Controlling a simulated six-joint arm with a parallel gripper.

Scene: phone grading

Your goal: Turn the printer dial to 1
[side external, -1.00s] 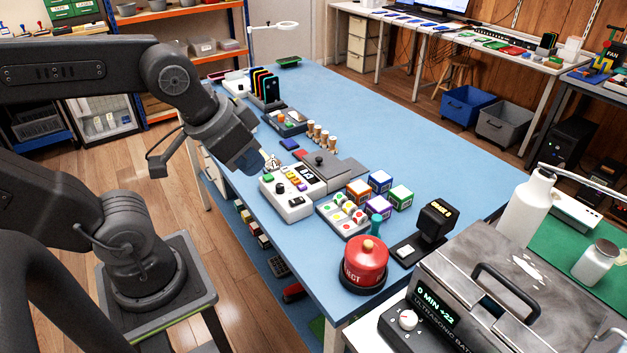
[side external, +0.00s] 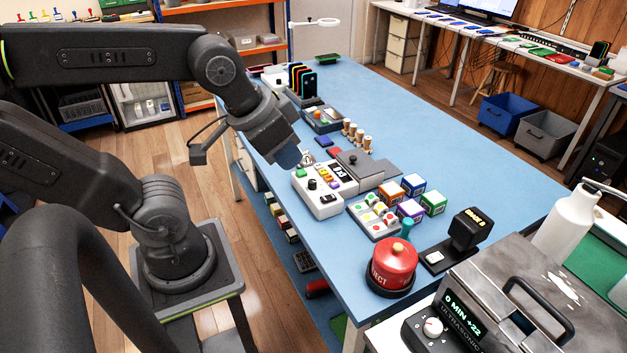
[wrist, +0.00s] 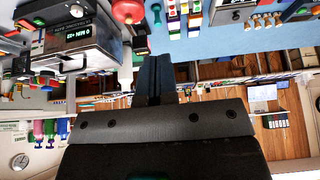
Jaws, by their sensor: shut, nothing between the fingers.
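A white box (side external: 328,201) sits on the blue table near its left edge, with a black round dial (side external: 312,184), coloured buttons and small dark displays on top. I take it for the printer; the numbers around the dial are too small to read. My gripper (side external: 290,158) hangs above and to the left of the box, tilted down, and appears apart from the dial. In the wrist view, my gripper's dark fingers (wrist: 155,72) are together with nothing between them. The dial cannot be made out in the wrist view.
A grey plate with a black knob (side external: 352,157) lies behind the box. A tray of coloured pieces (side external: 373,218), several coloured cubes (side external: 411,183) and a red dome (side external: 393,262) stand to its right. The far right of the blue table (side external: 480,150) is clear.

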